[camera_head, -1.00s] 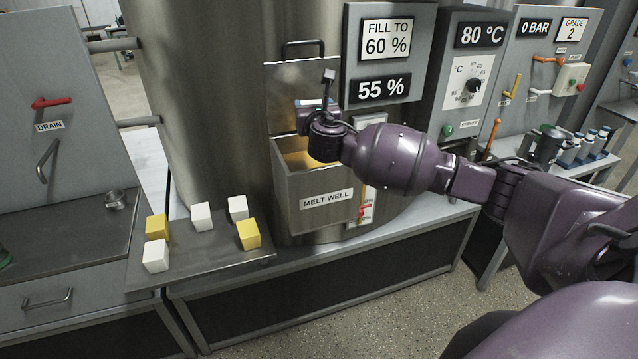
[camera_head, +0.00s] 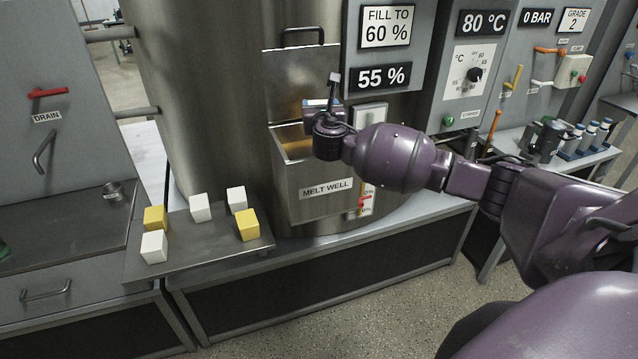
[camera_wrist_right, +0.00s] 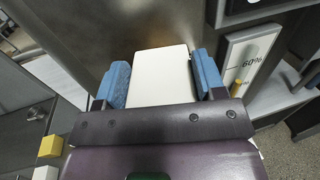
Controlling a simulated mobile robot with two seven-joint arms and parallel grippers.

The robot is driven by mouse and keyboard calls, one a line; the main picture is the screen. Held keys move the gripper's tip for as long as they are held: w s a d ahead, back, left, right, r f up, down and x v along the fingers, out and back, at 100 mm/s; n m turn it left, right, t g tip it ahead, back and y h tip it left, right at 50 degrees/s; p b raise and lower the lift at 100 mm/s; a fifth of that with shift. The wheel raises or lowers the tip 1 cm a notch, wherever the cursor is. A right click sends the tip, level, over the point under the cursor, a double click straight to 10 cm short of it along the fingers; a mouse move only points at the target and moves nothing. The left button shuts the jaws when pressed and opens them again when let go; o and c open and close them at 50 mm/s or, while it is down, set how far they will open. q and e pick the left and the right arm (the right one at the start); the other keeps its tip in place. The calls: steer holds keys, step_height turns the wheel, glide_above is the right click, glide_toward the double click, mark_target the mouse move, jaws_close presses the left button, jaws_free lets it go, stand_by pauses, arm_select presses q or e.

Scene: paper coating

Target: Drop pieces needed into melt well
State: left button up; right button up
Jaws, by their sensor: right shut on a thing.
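The melt well (camera_head: 325,190) is an open metal box on the tank's front with amber content inside. Its lid stands raised behind it. My right gripper (camera_head: 322,104) is over the well's opening. In the right wrist view, the right gripper (camera_wrist_right: 162,82) is shut on a white block (camera_wrist_right: 163,74) between its blue pads. White blocks (camera_head: 153,246) and yellow blocks (camera_head: 247,225) sit on a metal tray (camera_head: 205,243) left of the well. A sign reads FILL TO 60 % (camera_head: 387,26), and the display below it reads 55 % (camera_head: 383,77). My left gripper is out of view.
A level gauge (camera_head: 368,165) is right of the well, with a red marker low on it. Right of that are an 80 °C panel (camera_head: 483,22) and a dial (camera_head: 474,75). A small metal cup (camera_head: 113,191) stands on the left counter.

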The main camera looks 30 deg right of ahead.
steer(key=shift+f, duration=0.2)
steer(key=o, duration=1.1)
steer(key=shift+o, duration=0.2)
steer(key=shift+s, duration=0.1)
steer(key=v, duration=1)
steer(key=shift+s+a+b, duration=0.15)
steer(key=shift+s+b, duration=0.1)
steer(key=shift+b, duration=0.15)
